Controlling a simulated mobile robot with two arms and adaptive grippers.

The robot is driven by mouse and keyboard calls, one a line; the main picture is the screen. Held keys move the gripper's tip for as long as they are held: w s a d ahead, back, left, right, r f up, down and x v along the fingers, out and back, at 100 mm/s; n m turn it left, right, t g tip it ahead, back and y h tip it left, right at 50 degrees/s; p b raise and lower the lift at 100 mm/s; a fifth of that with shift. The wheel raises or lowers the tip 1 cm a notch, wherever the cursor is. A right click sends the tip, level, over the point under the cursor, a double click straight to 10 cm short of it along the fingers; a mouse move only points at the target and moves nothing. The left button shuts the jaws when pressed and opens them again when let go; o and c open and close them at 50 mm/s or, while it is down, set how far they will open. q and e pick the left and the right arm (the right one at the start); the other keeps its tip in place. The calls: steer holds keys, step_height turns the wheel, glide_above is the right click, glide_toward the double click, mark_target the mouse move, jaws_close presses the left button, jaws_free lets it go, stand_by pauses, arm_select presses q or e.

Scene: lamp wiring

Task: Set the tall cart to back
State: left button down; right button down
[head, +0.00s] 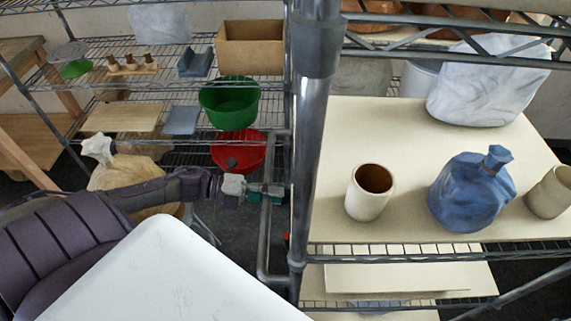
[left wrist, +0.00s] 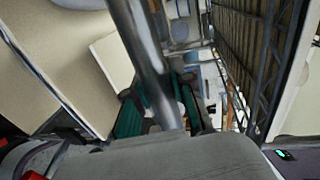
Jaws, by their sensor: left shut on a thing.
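The tall cart is a wire-shelf rack with grey metal posts (head: 312,130) and fills the right half of the head view. A grey tubular handle (head: 264,235) stands out from its left side. My left gripper (head: 262,190) is at the upper part of this handle, shut on it. In the left wrist view, a shiny metal tube (left wrist: 150,65) runs between the teal-padded fingers (left wrist: 160,110). The cart's lower part and wheels are hidden. My right gripper is not in view.
The cart's shelf board (head: 420,145) carries a beige cup (head: 369,192), a blue wrapped vessel (head: 470,192) and a grey wrapped bundle (head: 490,85). Behind on the left, a wire rack holds a green tub (head: 230,104), a cardboard box (head: 250,47) and a red basin (head: 240,150). Dark floor shows between them.

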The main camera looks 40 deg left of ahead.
arm_select(q)
steer(key=shift+a+r, duration=0.25)
steer(key=shift+a, duration=0.2)
steer(key=shift+a, duration=0.15)
steer(key=c, duration=1.3)
jaws_free()
steer(key=shift+s+a, duration=0.1)
steer(key=shift+s, duration=0.1)
steer(key=o, duration=0.3)
steer(key=shift+s+a, duration=0.2)
steer(key=shift+s, duration=0.1)
steer(key=shift+s+a, duration=0.15)
steer(key=shift+s, duration=0.05)
steer(key=shift+w+d+f, duration=0.15)
steer(key=shift+w+d, duration=0.05)
steer(key=v, duration=1.2)
steer(key=shift+s+a, duration=0.15)
